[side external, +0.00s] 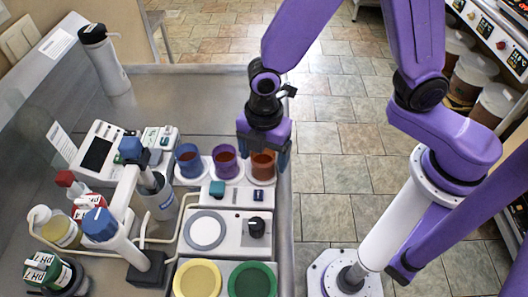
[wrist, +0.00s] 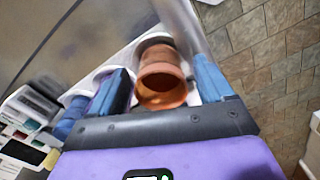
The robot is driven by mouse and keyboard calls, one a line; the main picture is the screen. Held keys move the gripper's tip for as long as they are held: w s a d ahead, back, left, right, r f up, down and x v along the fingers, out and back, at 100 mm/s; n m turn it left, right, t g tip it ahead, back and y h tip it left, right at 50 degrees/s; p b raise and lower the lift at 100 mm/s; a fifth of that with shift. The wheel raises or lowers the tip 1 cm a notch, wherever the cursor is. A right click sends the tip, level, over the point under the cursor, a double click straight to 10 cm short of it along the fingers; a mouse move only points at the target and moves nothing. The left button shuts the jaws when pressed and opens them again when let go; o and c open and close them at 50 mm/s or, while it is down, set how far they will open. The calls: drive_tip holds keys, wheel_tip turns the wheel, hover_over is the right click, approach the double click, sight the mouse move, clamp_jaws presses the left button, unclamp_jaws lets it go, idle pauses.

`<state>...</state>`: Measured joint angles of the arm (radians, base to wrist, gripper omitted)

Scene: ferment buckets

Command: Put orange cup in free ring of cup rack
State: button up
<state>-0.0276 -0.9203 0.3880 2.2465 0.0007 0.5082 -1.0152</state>
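The orange cup (side external: 262,164) is upright at the right-hand ring of the white cup rack (side external: 191,181). My gripper (side external: 263,152) is right above it, pointing down, with a finger on either side. In the wrist view the orange cup (wrist: 162,82) shows between the two blue fingers, with gaps on both sides, so the gripper (wrist: 163,72) looks open. A blue cup (side external: 188,161) and a purple cup (side external: 225,161) are in the other two rings. The fingers partly hide the orange cup; I cannot tell if it is fully seated.
A stirrer plate (side external: 205,230) stands in front of the rack, with a yellow (side external: 197,279) and a green (side external: 252,280) round pad nearer. Bottles and a white stand are at left. The bench edge (side external: 286,215) is just right of the rack.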

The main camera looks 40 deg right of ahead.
wheel_tip(320, 180, up, 12)
drive_tip(key=shift+r, duration=0.2)
idle(0.4)
drive_tip(key=shift+d, duration=0.1)
drive_tip(key=s+d+m, duration=0.5)
drive_tip(key=s+d, duration=0.2)
drive_tip(key=d, duration=0.2)
drive_tip(key=s+d+f+m, duration=0.1)
drive_tip(key=s+d+m, duration=0.3)
drive_tip(key=s+d, duration=0.3)
drive_tip(key=shift+d+m, duration=0.4)
drive_tip(key=shift+d, duration=0.75)
drive_tip(key=shift+w, duration=0.1)
